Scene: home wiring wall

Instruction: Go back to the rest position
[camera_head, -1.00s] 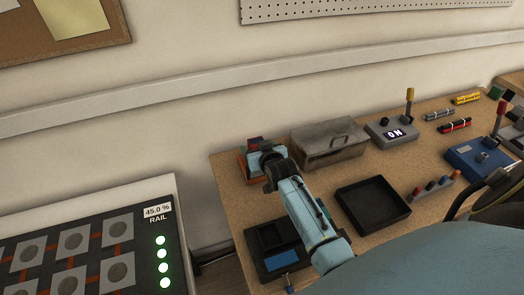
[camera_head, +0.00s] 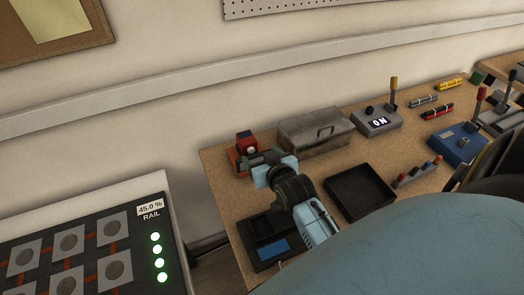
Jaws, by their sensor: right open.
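My right gripper (camera_head: 262,160) hangs over the back left part of the wooden bench, just in front of a small red device on an orange base. It is open; its fingers are small and partly hidden by the wrist, and nothing shows between them. My right arm reaches in from the bottom, across the gap between a black tray and a dark box with a blue panel. My left gripper is not in view.
The red device (camera_head: 246,142) stands beside a grey metal box (camera_head: 316,134). The black tray (camera_head: 388,198), dark box (camera_head: 256,230), grey switch unit (camera_head: 384,124) and blue unit (camera_head: 450,143) crowd the bench (camera_head: 218,182). A rail panel (camera_head: 168,240) stands at left.

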